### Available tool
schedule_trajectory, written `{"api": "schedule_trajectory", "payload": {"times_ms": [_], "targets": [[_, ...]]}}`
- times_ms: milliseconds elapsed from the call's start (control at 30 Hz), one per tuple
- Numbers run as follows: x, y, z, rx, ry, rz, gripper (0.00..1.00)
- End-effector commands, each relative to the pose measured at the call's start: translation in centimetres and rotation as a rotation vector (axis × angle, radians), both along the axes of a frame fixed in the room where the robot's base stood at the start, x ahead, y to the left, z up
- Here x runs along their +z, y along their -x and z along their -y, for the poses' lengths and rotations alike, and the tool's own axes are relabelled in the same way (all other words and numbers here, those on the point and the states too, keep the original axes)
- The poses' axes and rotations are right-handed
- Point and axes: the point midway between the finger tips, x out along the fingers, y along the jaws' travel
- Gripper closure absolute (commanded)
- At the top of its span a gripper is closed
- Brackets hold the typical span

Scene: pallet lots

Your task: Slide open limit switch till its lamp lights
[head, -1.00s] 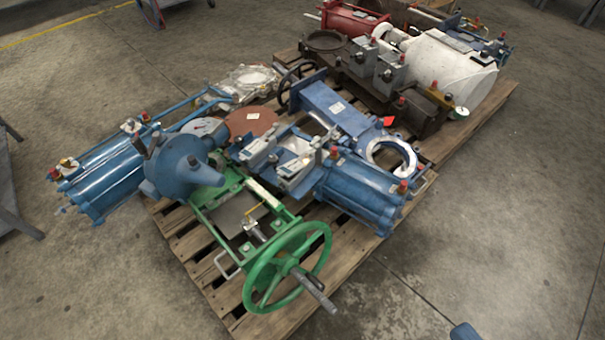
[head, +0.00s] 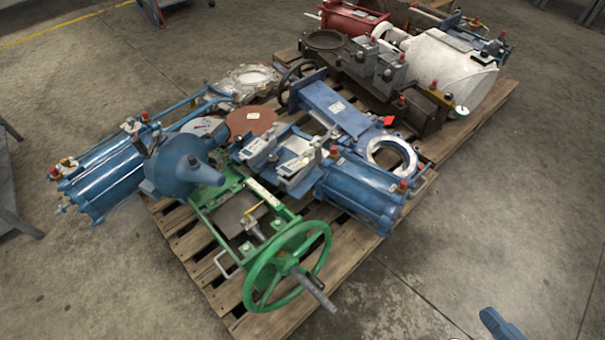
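Several small grey box-shaped units sit on the valve assemblies on the pallets. Two grey boxes (head: 262,152) (head: 298,182) are on the nearer pallet, between the green valve and the blue cylinder. Two more grey boxes (head: 359,55) (head: 390,72) stand on the dark assembly behind. I cannot tell which one is the open limit switch, and no lit lamp is clear. Small red caps or knobs show on many parts. A blue part (head: 498,325) at the bottom right edge looks like part of my arm. My gripper itself is not visible.
A green handwheel (head: 288,266) juts out at the front of the wooden pallet (head: 222,293). Blue cylinders (head: 362,190) (head: 105,172) lie right and left. A white drum (head: 445,75) is on the rear pallet.

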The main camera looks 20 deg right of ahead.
Motion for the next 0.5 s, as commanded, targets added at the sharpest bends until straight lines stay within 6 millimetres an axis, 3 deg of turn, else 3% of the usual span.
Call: {"api": "schedule_trajectory", "payload": {"times_ms": [267, 500], "targets": [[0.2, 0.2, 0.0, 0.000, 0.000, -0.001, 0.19], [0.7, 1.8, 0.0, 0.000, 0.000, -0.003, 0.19]]}}
